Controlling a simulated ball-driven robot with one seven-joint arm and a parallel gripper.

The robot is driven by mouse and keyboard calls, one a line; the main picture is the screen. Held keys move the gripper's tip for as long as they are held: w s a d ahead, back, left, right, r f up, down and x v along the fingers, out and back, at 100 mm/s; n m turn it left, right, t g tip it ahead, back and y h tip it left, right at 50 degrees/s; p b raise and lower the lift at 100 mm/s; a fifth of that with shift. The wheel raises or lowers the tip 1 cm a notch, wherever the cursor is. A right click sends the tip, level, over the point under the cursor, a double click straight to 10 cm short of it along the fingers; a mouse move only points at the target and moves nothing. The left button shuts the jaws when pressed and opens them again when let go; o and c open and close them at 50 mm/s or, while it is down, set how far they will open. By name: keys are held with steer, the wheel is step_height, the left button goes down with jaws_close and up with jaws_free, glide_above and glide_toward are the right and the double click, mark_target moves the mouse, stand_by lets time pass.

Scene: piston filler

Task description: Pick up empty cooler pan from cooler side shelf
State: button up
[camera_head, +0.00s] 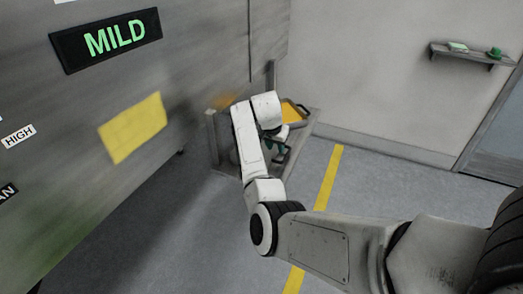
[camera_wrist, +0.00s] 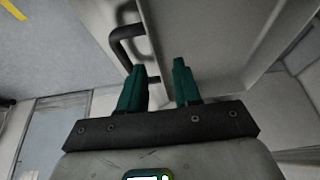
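My gripper (camera_wrist: 158,80) is open, with a gap between its two green fingers. In the wrist view, a pale grey pan-like piece (camera_wrist: 212,35) with a dark curved handle (camera_wrist: 121,37) lies just beyond the fingertips. The lower end of the handle shows between or just behind the fingers; I cannot tell whether they touch it. In the head view, the green fingers (camera_head: 277,148) show small at the side shelf (camera_head: 305,128), partly behind my arm. The pan at the gripper is mostly hidden there by my arm.
A pan with orange-yellow contents (camera_head: 290,111) and a dark handle sits on top of the shelf. A large grey machine with a MILD display (camera_head: 112,40) stands at left. A wall shelf (camera_head: 472,54) holds small green items. The floor right of the yellow line (camera_head: 328,180) is clear.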

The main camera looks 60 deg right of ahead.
steer(key=shift+x, duration=1.3)
steer(key=shift+c, duration=0.3)
jaws_close()
